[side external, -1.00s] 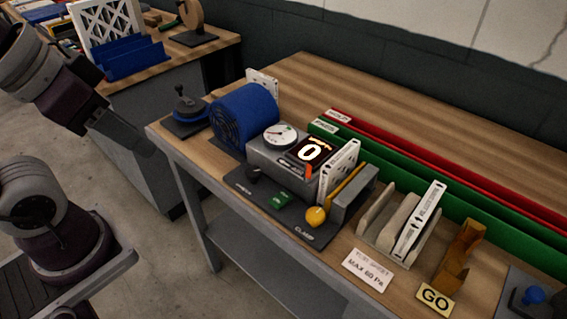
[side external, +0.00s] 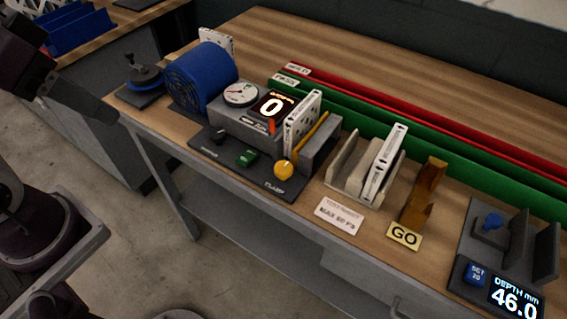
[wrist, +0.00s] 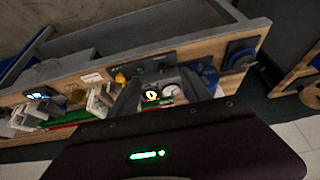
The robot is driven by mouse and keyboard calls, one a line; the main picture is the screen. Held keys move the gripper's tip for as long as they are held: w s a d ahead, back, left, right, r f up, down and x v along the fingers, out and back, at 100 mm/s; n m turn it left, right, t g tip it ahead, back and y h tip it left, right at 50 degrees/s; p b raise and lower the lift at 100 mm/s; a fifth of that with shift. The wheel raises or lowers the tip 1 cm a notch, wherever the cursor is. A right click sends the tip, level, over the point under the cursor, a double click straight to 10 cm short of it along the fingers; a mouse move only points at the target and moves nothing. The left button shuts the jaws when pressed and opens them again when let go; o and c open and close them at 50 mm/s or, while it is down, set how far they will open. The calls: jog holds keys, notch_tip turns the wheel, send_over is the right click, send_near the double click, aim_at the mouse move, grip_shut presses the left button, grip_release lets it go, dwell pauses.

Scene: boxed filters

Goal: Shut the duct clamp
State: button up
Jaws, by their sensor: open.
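The duct clamp is a yellow lever with a round yellow knob (side external: 284,170) on a dark base plate (side external: 262,180) at the bench's front. Its lever slants up and right beside a grey block (side external: 320,145). A white filter (side external: 302,122) stands upright between that block and the grey gauge box (side external: 228,122). The knob (wrist: 120,78) also shows in the wrist view. My gripper (wrist: 159,78) is open, its two dark fingers apart and nothing seen between them. In the side view my dark arm end is at the upper left, away from the clamp.
A blue duct roll (side external: 200,78) is left of the gauge box, whose display (side external: 271,106) reads 0. A green switch (side external: 247,157) is left of the knob. A filter rack (side external: 350,178), an orange-brown holder (side external: 422,195) and a depth gauge (side external: 508,285) stand to the right.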

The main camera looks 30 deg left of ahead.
jog(key=w+d+m+g, duration=0.2)
jog(key=w+d, duration=0.2)
jog(key=w, duration=0.4)
jog(key=m+g, duration=0.2)
jog(key=g, duration=0.1)
send_over(284, 167)
jog(key=f, duration=1.2)
jog(key=shift+s+a+f, duration=0.1)
jog(key=shift+a+f, duration=0.15)
jog(key=shift+f, duration=0.05)
jog(key=f, duration=0.7)
jog(key=shift+d+f, duration=0.2)
jog(key=shift+f, duration=0.15)
grip_shut()
